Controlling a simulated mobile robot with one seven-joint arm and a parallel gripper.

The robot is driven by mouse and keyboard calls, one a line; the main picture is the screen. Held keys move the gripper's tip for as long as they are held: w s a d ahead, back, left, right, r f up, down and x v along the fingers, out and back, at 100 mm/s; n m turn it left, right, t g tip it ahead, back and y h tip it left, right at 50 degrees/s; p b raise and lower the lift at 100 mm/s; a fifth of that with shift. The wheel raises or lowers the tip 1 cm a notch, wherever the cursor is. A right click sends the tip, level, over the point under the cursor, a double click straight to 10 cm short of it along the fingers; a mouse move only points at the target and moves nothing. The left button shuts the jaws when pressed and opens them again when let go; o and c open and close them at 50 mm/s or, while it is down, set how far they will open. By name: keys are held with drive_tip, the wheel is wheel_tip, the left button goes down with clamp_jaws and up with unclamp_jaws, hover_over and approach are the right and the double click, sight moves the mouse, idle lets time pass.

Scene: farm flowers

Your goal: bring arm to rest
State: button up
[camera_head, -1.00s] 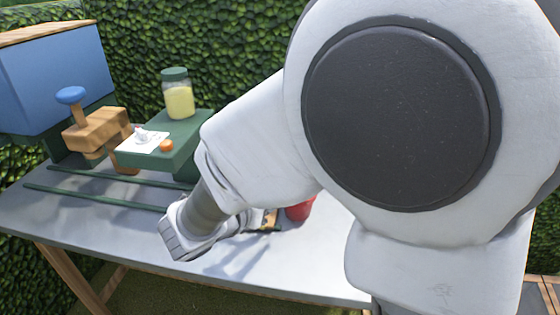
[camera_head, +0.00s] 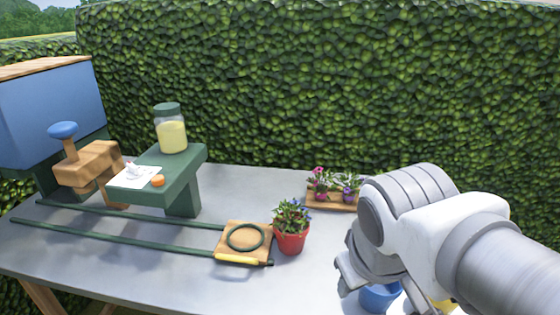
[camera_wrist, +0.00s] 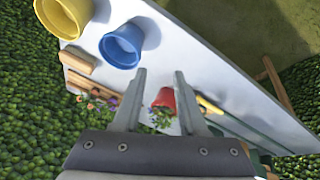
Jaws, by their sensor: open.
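My gripper (camera_head: 352,280) is at the right of the head view, above the right part of the table, pointing down and partly hidden by my arm. In the wrist view its two fingers (camera_wrist: 160,76) stand apart with nothing between the tips. A red pot with a flowering plant (camera_head: 291,238) stands left of it on the table and also shows beyond the fingers in the wrist view (camera_wrist: 166,98).
A blue pot (camera_head: 380,298) and a mostly hidden yellow pot (camera_head: 444,307) are close to my gripper. A wooden tray with flowers (camera_head: 334,203) lies near the hedge. A green stand with a jar (camera_head: 172,136) is at left. The table front (camera_head: 150,270) is clear.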

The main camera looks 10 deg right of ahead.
drive_tip(key=m, duration=0.1)
drive_tip(key=r+m+t+y, duration=0.1)
drive_tip(key=shift+s+a+r+m, duration=0.2)
drive_tip(key=shift+s+a+m, duration=0.1)
drive_tip(key=shift+a, duration=0.1)
drive_tip(key=shift+r, duration=0.1)
wheel_tip(320, 180, up, 17)
drive_tip(key=p, duration=1.7)
